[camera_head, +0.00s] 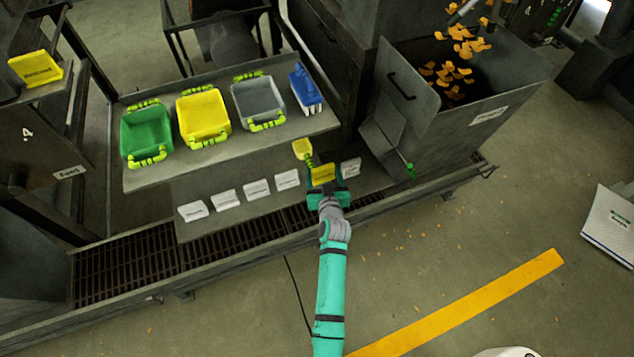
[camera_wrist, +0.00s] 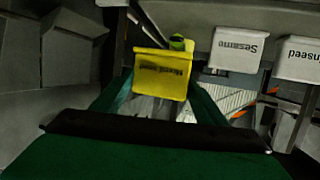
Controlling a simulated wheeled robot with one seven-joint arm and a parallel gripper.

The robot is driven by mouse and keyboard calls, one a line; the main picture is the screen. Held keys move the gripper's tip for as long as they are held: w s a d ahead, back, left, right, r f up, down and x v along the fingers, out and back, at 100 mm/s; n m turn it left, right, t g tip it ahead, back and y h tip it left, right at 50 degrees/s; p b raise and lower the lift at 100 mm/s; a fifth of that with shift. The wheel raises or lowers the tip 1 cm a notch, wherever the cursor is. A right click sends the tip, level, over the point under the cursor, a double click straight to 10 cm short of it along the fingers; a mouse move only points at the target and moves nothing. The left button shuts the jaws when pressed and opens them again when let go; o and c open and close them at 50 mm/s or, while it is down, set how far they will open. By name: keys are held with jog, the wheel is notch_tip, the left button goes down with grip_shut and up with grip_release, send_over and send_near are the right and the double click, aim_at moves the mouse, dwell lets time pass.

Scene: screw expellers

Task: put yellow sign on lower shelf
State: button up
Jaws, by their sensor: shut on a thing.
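My gripper (camera_head: 325,188) is shut on a yellow sign (camera_head: 322,173), seen over the lower shelf (camera_head: 243,214) near its right part. In the wrist view the yellow sign (camera_wrist: 162,72) sits between the two fingers, its dark lettering upside down. The lower shelf carries a row of white signs; one white sign (camera_head: 287,179) is left of my gripper and another white sign (camera_head: 350,167) is right of it. Whether the yellow sign touches the shelf I cannot tell. Another yellow sign (camera_head: 36,68) is on the machine at the far left.
A yellow scoop (camera_head: 302,149) with a green handle lies just behind the held sign. The upper shelf (camera_head: 150,181) holds a green bin (camera_head: 147,133), a yellow bin (camera_head: 203,116), a grey bin (camera_head: 259,103) and a blue container (camera_head: 305,89). A hopper (camera_head: 480,115) stands at right.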

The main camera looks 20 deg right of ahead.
aim_at(317, 182)
jog(key=shift+w+a+f, duration=0.15)
jog(key=shift+a+f, duration=0.2)
jog(key=shift+f, duration=0.15)
jog(key=shift+w+a+f, duration=0.15)
jog(key=shift+a+f, duration=0.15)
jog(key=shift+f, duration=0.15)
jog(key=shift+w+a+f, duration=0.1)
jog(key=shift+a+f, duration=0.05)
jog(key=shift+f, duration=0.8)
jog(key=shift+a+f, duration=0.1)
jog(key=shift+f, duration=0.8)
jog(key=o, duration=1)
jog(key=shift+f, duration=0.1)
